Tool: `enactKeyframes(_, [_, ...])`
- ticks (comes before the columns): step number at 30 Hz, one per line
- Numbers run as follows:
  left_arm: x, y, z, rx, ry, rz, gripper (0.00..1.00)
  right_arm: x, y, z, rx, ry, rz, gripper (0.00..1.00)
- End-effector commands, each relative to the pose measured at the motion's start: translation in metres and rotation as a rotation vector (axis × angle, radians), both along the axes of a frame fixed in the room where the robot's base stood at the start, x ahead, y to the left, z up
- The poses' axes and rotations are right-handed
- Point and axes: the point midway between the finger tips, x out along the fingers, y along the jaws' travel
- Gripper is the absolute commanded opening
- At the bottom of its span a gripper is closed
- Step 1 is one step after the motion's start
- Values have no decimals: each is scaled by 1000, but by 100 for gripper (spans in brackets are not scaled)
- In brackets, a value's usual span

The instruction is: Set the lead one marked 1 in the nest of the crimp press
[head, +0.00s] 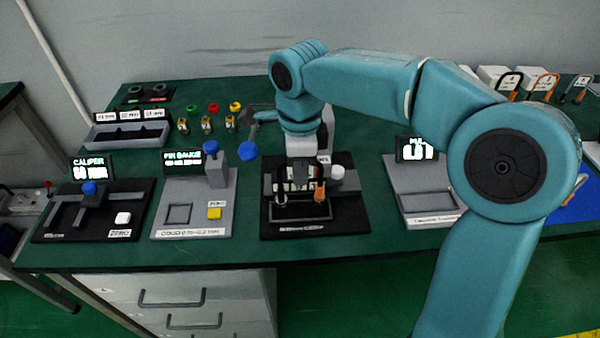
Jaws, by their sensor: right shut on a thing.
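My right arm reaches in from the right, and my right gripper (302,182) points down over the crimp press (345,222), a black base in the middle of the bench. The gripper is shut on a small lead with an orange end (319,191), low over the front of the press. The gripper hides much of the press and its nest, so I cannot tell whether the lead touches the nest. The mark on the held lead is not readable. More leads (546,82) with black and orange loops stand at the back right. My left gripper is not in view.
A caliper (70,215) and a pin gauge (185,212) stand to the left of the press. A grey device with a lit display (417,149) stands to the right. A partitioned tray (125,137) is at the back left. Green bench shows between the devices.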

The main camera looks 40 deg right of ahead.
Motion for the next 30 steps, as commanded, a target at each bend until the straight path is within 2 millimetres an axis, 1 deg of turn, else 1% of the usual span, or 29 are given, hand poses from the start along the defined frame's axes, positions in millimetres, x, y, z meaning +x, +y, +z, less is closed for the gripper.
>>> enactKeyframes(1, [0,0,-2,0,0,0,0,0,0,-7,0,0,0,0])
enactKeyframes(3, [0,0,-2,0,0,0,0,1,0,-10,-1,-1,-1,0])
enactKeyframes(10, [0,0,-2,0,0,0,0,1,0,-10,-1,-1,0,0])
enactKeyframes(22, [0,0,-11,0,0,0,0,1,0,-22,-1,-1,0,0])
enactKeyframes(25, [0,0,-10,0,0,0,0,1,0,-22,-1,-1,0,0])
enactKeyframes(26, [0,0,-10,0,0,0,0,1,0,-22,-1,-1,0,22])
enactKeyframes(27, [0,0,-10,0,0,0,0,1,0,-22,-1,-1,0,35])
enactKeyframes(28, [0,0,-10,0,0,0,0,1,0,-22,-1,-1,0,41])
enactKeyframes(30, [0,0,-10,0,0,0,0,1,0,-22,-1,-1,0,41])
